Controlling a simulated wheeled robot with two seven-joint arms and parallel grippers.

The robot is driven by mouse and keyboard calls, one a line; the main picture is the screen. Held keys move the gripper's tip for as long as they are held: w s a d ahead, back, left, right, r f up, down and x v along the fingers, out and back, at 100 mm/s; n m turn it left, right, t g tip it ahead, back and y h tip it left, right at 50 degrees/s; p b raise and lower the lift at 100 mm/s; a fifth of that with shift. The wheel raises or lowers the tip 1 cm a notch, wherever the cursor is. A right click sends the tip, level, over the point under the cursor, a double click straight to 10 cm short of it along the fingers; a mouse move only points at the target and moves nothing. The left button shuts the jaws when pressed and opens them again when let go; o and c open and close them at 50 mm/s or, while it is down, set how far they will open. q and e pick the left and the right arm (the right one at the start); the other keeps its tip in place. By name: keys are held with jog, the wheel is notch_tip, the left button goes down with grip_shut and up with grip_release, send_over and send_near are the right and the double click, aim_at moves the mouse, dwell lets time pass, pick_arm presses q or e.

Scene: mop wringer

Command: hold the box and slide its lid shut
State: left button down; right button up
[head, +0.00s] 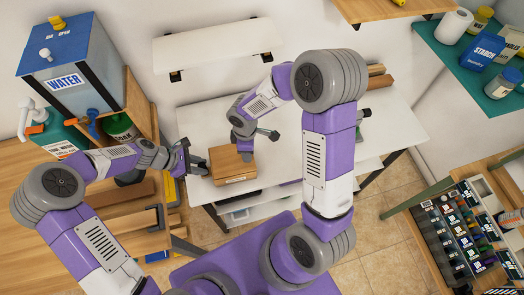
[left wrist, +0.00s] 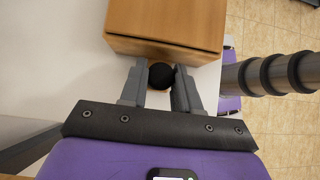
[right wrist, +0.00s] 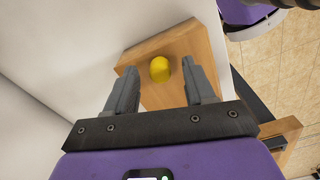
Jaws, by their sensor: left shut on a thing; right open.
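The wooden box (head: 228,168) stands on the white table, with a small label low on its front. In the left wrist view its plain top (left wrist: 165,18) shows above a thin dark seam. My left gripper (head: 199,161) is at the box's left side, shut on a round black knob (left wrist: 161,76) beside the box wall. My right gripper (right wrist: 160,85) is above the box, open. A yellow knob (right wrist: 159,69) on the wooden surface (right wrist: 185,45) shows between its fingers; I cannot tell any contact. In the head view my right arm hides part of the box, and the lid's position is unclear.
The white table (head: 380,125) has free room right of the box. A blue water container (head: 70,65) and a wooden rack stand at the left. A wall shelf (head: 215,45) hangs behind.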

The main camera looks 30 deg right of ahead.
notch_tip(320, 180, up, 12)
dwell(0.4)
dwell(0.3)
pick_arm(q)
jog(key=c, duration=0.7)
grip_release()
jog(key=shift+c, duration=0.2)
jog(key=v, duration=1.2)
jog(key=shift+f, duration=0.1)
